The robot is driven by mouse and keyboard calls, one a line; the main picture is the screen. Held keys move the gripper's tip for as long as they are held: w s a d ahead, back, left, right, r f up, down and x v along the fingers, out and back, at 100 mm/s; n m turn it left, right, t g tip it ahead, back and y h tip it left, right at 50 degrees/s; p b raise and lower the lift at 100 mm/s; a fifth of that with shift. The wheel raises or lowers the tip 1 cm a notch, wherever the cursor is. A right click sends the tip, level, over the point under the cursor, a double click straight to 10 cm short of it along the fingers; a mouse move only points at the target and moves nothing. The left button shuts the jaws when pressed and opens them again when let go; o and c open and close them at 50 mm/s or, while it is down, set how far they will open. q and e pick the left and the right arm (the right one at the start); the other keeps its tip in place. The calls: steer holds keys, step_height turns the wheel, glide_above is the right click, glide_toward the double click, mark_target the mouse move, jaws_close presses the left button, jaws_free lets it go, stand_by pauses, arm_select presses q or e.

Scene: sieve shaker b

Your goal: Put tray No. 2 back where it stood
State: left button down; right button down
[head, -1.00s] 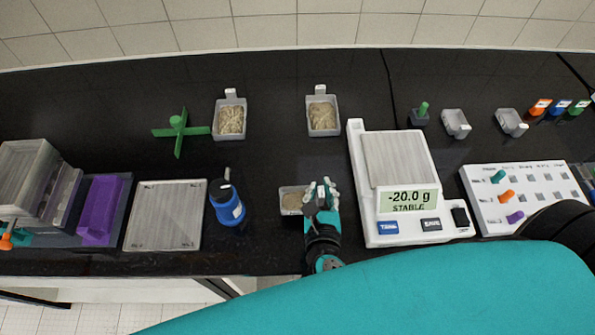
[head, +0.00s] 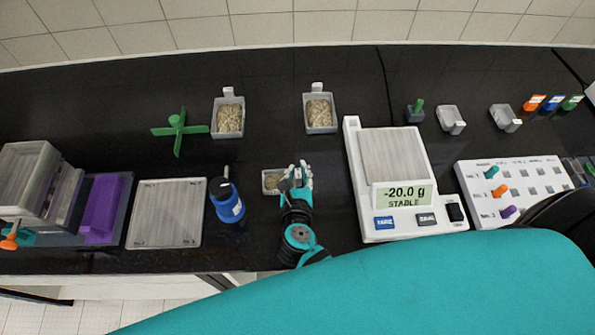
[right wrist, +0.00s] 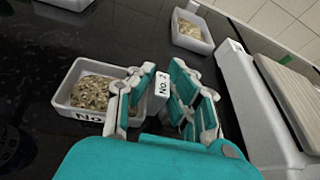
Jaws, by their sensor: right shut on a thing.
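Tray No. 2 (head: 271,181) is a small light-grey tray with coarse tan grains in it, left of the scale. In the right wrist view the tray (right wrist: 62,101) shows "No." on its wall and "No. 2" on its handle tab (right wrist: 161,86). My right gripper (head: 298,178) is shut on that tab, with the tray on its left side; its fingers (right wrist: 163,98) stand on either side of the tab. I cannot tell whether the tray touches the bench. My left gripper is not in view.
Two filled trays (head: 228,117) (head: 320,113) stand behind. A blue bottle (head: 227,202) is close on the left, beside a flat grey plate (head: 166,213). The white scale (head: 352,190) reads -20.0 g on the right. Dark bench (head: 272,135) behind the held tray is clear.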

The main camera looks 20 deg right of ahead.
steer(key=shift+f, duration=0.15)
steer(key=c, duration=1.3)
jaws_free()
steer(key=shift+r, duration=0.25)
steer(key=shift+s+a, duration=0.1)
steer(key=shift+s, duration=0.3)
steer(key=b+v, duration=0.2)
steer(key=v, duration=0.9)
steer(key=shift+s+r, duration=0.1)
